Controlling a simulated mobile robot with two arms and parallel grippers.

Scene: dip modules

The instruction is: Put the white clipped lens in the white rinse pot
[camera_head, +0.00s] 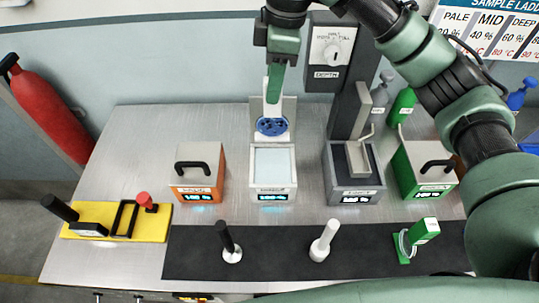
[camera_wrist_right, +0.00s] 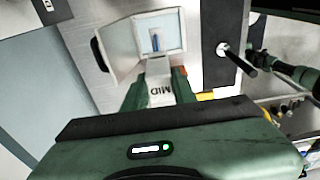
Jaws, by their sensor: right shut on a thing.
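My right gripper (camera_head: 273,92) is shut on the white clipped lens, a white clip with a round blue lens (camera_head: 271,126) at its lower end. In the right wrist view the clip (camera_wrist_right: 160,90) reads MID, and the blue lens (camera_wrist_right: 155,43) shows nearly edge-on. The white rinse pot (camera_head: 272,190) stands in the middle of the bench, its top open on pale blue liquid. Its lid (camera_head: 287,106) stands raised at the back. The lens hangs above the pot's rear part; its exact height is hard to tell.
An orange pot (camera_head: 197,191) with its lid shut stands left; a grey pot (camera_head: 353,190) and a shut green pot (camera_head: 425,182) stand right. A black mat (camera_head: 275,262) in front holds upright posts and a green clipped lens (camera_head: 424,231). A yellow tray (camera_head: 120,225) lies left.

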